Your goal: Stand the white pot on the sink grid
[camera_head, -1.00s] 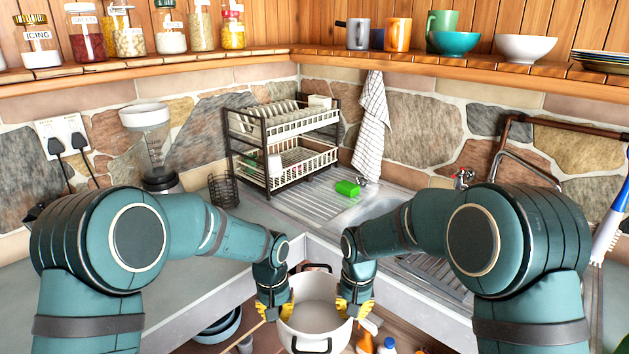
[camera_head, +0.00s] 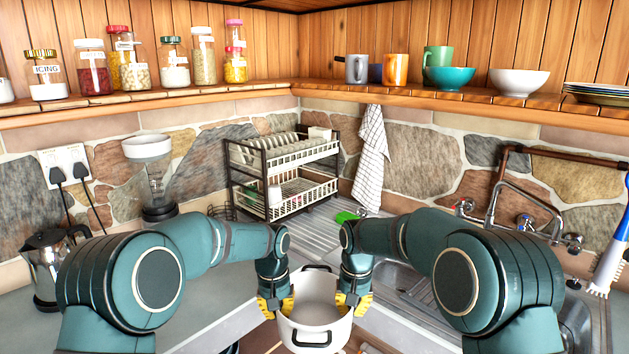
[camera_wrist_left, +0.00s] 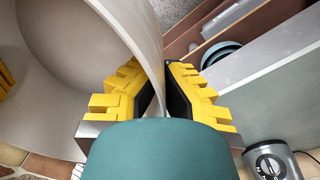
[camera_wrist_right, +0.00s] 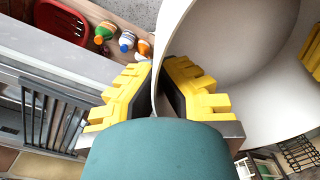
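The white pot (camera_head: 314,312) with dark handles hangs upright between my two grippers, in front of the counter corner; it looks empty. My left gripper (camera_head: 276,306) is shut on its left wall, with the rim between the yellow fingers in the left wrist view (camera_wrist_left: 164,100). My right gripper (camera_head: 352,302) is shut on the opposite wall, which also shows in the right wrist view (camera_wrist_right: 156,95). The sink (camera_head: 405,285) lies to the right, partly hidden behind my right arm. Dark grid bars (camera_wrist_right: 45,118) show at the left in the right wrist view.
A two-tier dish rack (camera_head: 285,180) stands at the back corner, with a green sponge (camera_head: 345,217) near it. The tap (camera_head: 525,215) rises behind the sink. A moka pot (camera_head: 45,265) and a blender (camera_head: 155,180) stand on the left counter.

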